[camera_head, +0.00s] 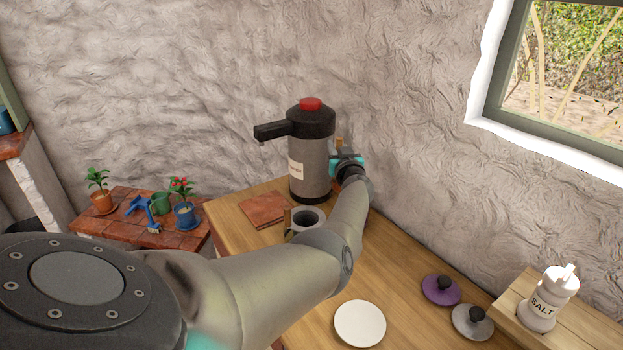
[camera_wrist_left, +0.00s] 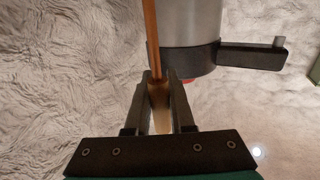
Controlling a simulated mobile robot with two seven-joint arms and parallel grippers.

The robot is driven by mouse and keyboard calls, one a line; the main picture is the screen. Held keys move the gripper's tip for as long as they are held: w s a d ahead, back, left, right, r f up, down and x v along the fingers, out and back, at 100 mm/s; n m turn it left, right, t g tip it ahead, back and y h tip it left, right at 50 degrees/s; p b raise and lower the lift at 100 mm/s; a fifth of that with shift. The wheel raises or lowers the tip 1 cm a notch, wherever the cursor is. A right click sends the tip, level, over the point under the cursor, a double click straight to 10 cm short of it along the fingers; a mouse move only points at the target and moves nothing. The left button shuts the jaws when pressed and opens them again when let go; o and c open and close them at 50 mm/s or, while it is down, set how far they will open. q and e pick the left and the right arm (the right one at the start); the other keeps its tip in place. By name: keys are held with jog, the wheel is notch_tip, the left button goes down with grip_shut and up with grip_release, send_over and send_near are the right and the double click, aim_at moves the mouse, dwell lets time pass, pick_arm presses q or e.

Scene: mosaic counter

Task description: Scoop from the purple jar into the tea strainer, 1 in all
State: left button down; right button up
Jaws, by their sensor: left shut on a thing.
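My left gripper (camera_head: 346,160) is beside the pump flask, at the back of the wooden counter near the wall. In the left wrist view its fingers (camera_wrist_left: 160,92) are closed on a thin brown handle (camera_wrist_left: 150,40), likely the scoop's. A short end of this handle (camera_head: 339,143) shows above the gripper in the head view; its other end is hidden. A purple lid with a black knob (camera_head: 436,292) lies on the counter; no purple jar is visible. A grey cup (camera_head: 306,217) stands partly behind my arm; I cannot tell whether it holds the tea strainer. My right gripper is out of view.
The tall grey pump flask (camera_head: 310,165) stands close to my left gripper and also shows in the wrist view (camera_wrist_left: 190,22). A terracotta tile (camera_head: 263,208), white plate (camera_head: 360,324), grey lid (camera_head: 473,324) and salt shaker (camera_head: 545,308) stand around. My arm hides the counter's middle.

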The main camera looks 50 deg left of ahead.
pick_arm(q)
jog(key=s+a+r+m+t+h+p, duration=0.1)
jog(key=s+a+r+p, duration=0.15)
jog(key=s+p, duration=0.3)
jog(key=s+a+r+m+t+h+p, duration=0.1)
jog(key=s+a+r+t+p, duration=0.1)
jog(key=s+r+p, duration=0.35)
jog(key=s+d+f+m+t+h, duration=0.3)
jog(key=s+d+f+m+h, duration=0.1)
jog(key=s+d+f+h, duration=0.1)
jog(key=shift+s, duration=0.75)
jog(key=shift+d+r, duration=0.1)
jog(key=shift+d, duration=0.1)
